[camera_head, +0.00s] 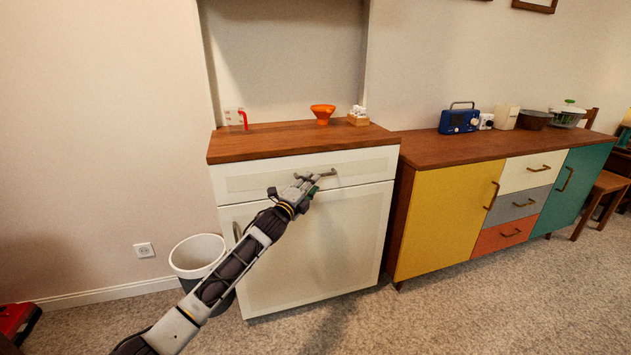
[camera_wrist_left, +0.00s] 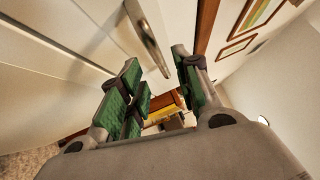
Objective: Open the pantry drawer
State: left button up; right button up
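The pantry drawer (camera_head: 245,182) is the wide white front at the top of the white cabinet, just under its wooden top. It looks closed flush. Its metal bar handle (camera_head: 328,174) runs across the middle of the front. My left gripper (camera_head: 311,180) is right in front of the handle and hides part of it. In the left wrist view my left gripper (camera_wrist_left: 158,78) has its green-padded fingers apart, and the handle (camera_wrist_left: 150,38) shows between their tips. I cannot tell whether the fingers touch it. My right gripper is not in view.
A white door (camera_head: 330,235) fills the cabinet below the drawer. A measuring cup (camera_head: 236,118), an orange bowl (camera_head: 322,113) and a small wooden box (camera_head: 358,120) stand on top. A white bin (camera_head: 196,250) is at left. A colourful sideboard (camera_head: 440,220) stands at right. The carpet in front is clear.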

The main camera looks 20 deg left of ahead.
pick_arm(q)
jog(key=shift+b+x, duration=0.6)
jog(key=shift+x, duration=1.45)
grip_shut()
